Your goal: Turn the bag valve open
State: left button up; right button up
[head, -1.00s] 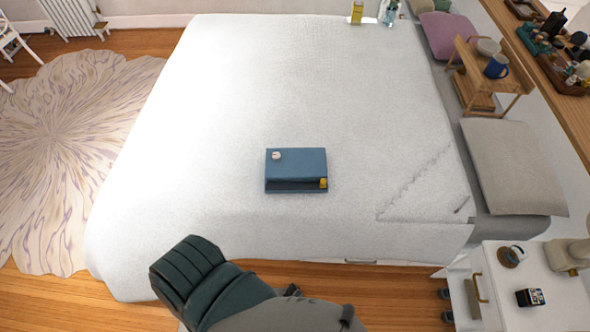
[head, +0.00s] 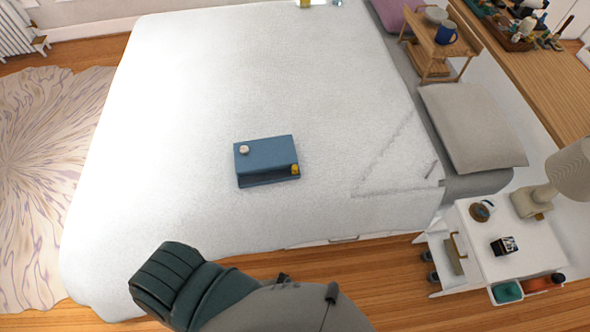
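A blue, box-shaped object (head: 265,157) lies on the white bed, near its front edge. It has a small round white cap (head: 244,150) at its back left corner and a small yellow part (head: 295,169) at its front right corner. It may be the bag, but I cannot tell for sure, nor which part is a valve or whether it is open. I can make out no gripper fingers in the head view, and nothing touches the blue object.
The white bed (head: 200,90) has wide clear room around the blue object. A grey cushion (head: 470,125) lies on its right. A white nightstand (head: 520,262) with a lamp (head: 570,175) stands at the lower right. Wooden floor (head: 385,262) runs along the front.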

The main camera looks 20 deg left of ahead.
aim_at(245, 149)
jog(key=u, duration=1.4)
